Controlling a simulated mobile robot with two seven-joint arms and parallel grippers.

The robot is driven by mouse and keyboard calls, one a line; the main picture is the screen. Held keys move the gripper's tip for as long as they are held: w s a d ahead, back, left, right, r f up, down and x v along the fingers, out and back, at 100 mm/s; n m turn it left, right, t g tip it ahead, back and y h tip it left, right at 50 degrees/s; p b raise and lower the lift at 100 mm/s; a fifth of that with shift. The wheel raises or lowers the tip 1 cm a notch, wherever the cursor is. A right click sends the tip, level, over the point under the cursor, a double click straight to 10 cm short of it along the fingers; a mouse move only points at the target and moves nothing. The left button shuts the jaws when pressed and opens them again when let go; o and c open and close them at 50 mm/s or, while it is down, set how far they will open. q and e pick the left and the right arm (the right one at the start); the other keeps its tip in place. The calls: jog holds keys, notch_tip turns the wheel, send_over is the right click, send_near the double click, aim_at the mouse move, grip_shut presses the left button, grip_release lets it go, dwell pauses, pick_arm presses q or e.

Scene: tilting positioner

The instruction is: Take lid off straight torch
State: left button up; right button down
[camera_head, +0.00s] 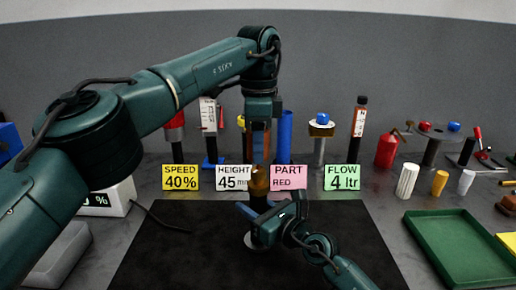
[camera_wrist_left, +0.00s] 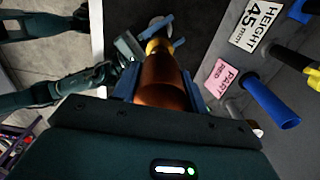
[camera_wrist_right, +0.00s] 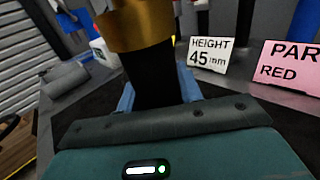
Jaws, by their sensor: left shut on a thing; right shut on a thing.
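The straight torch stands upright above the dark mat, between my two grippers. Its copper-coloured upper part (camera_wrist_left: 162,82), seemingly the lid, is between the fingers of my left gripper (camera_head: 260,150), which is shut on it from above. A brass collar (camera_wrist_right: 138,25) sits below the copper part; in the left wrist view the two look in line, and I cannot tell whether they are joined. The black body (camera_wrist_right: 155,78) is between the blue fingers of my right gripper (camera_head: 262,222), which is shut on it below the collar. The torch's lower end is mostly hidden by the right gripper.
Signs stand behind the mat (camera_head: 180,240): speed (camera_head: 181,178), height (camera_head: 232,184), part red (camera_head: 288,178) and flow (camera_head: 342,178). Torches on stands are behind them. A green tray (camera_head: 412,222) lies at right, with small cylinders behind it. The mat's left side is clear.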

jog(key=c, duration=0.9)
grip_release()
jog(key=shift+o, duration=0.2)
jog(key=v, duration=1.2)
